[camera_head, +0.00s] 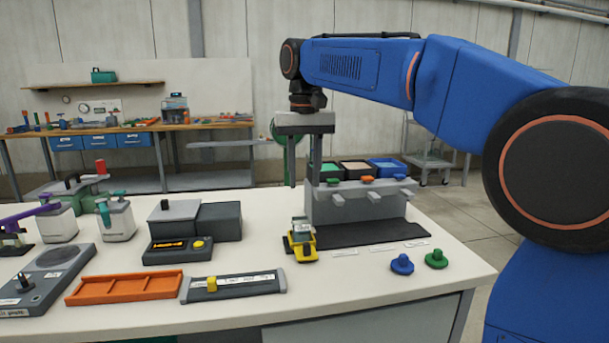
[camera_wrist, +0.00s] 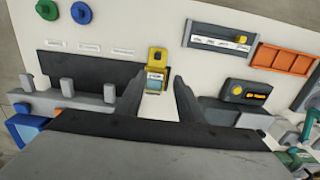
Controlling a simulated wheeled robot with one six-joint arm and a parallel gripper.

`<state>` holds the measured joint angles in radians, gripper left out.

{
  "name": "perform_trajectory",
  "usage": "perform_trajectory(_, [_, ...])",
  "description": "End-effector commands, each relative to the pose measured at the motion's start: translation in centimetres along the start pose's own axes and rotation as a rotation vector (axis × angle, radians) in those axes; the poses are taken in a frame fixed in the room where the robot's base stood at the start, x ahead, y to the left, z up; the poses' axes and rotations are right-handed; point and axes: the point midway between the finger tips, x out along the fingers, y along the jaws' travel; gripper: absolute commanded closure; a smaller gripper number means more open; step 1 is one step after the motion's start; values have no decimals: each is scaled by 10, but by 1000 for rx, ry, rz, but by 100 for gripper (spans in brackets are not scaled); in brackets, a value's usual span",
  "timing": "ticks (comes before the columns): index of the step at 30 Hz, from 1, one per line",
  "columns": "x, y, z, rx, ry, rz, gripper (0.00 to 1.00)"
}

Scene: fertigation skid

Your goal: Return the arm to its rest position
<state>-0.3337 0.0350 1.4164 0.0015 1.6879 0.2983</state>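My blue arm reaches from the right over the white table, and my gripper (camera_head: 302,180) hangs from its end, pointing down. In the wrist view my gripper (camera_wrist: 160,78) shows two dark fingers spread apart with nothing held between them. Past the fingertips is a small yellow device (camera_wrist: 157,57) with a grey-blue top part. In the head view the yellow device (camera_head: 302,247) stands on the table below my gripper, apart from it. The head view partly hides one finger against the grey stand.
A blue knob (camera_head: 402,264) and green knob (camera_head: 436,259) lie at the right. An orange tray (camera_head: 125,288), a dark box (camera_head: 218,222) and other equipment fill the left.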

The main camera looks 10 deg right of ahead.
Motion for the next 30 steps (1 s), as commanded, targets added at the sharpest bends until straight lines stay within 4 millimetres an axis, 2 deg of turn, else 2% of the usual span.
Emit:
perform_trajectory(6, [1, 2, 3, 1, 3, -1, 66])
perform_trajectory(11, [7, 22, 23, 5, 30, -8, 66])
perform_trajectory(20, [46, 76, 92, 13, 125, -24, 66])
perform_trajectory(30, [113, 125, 176, 23, 239, -25, 66])
